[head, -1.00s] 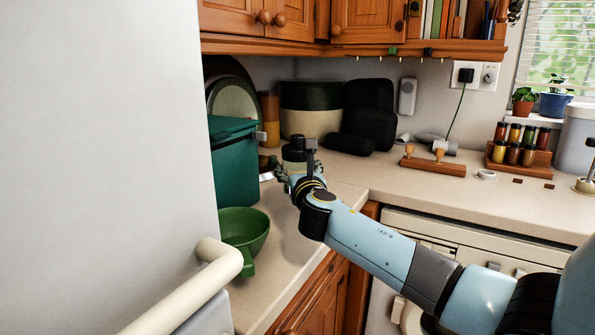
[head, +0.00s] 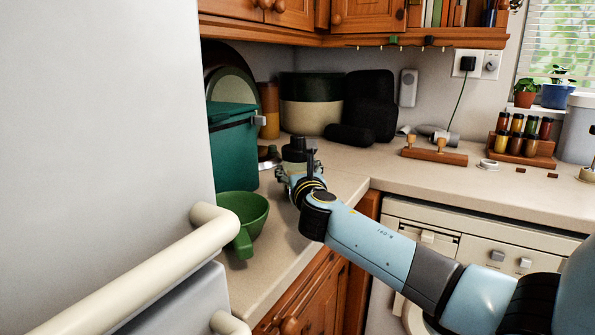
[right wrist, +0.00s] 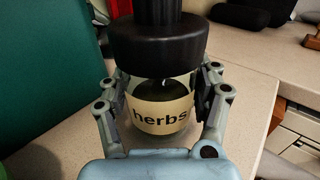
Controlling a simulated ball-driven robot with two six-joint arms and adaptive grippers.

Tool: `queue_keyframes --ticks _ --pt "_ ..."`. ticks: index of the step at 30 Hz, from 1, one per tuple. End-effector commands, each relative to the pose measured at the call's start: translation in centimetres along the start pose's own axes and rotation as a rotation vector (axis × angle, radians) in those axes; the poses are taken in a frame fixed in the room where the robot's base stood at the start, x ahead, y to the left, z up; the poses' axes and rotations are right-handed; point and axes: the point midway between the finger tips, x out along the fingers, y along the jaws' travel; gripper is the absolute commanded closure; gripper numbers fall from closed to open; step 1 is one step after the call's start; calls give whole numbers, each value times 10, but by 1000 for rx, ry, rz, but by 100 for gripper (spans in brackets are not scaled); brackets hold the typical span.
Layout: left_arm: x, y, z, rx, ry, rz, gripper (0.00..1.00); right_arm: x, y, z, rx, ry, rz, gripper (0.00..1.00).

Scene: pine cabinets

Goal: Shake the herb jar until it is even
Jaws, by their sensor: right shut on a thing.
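The herb jar (right wrist: 160,90) shows close up in the right wrist view, with a wide black lid, clear glass and a cream label reading "herbs". Dark contents show behind the glass above the label; whether they are even I cannot tell. My right gripper (right wrist: 163,104) is shut on the jar, one finger on each side of the glass. In the head view the right gripper (head: 296,172) is over the counter near the corner, with the jar's dark lid (head: 293,145) above it. The jar looks about upright. My left gripper is not in view.
A teal bin (head: 235,155) and a green bowl (head: 243,212) stand left of the gripper. A spice rack (head: 520,155) is at right. Counter (head: 345,185) right of the gripper is clear.

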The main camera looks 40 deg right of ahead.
Motion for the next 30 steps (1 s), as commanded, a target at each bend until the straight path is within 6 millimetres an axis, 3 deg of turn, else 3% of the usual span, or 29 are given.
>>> queue_keyframes --ticks 14,15,21,30 --pt "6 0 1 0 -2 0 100 0 0 -7 0 -1 0 94" --pt "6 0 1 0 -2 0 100 0 0 -7 0 -1 0 31" --pt "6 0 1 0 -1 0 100 0 0 -8 0 0 0 7" --pt "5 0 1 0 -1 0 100 -2 0 -8 0 2 0 7"
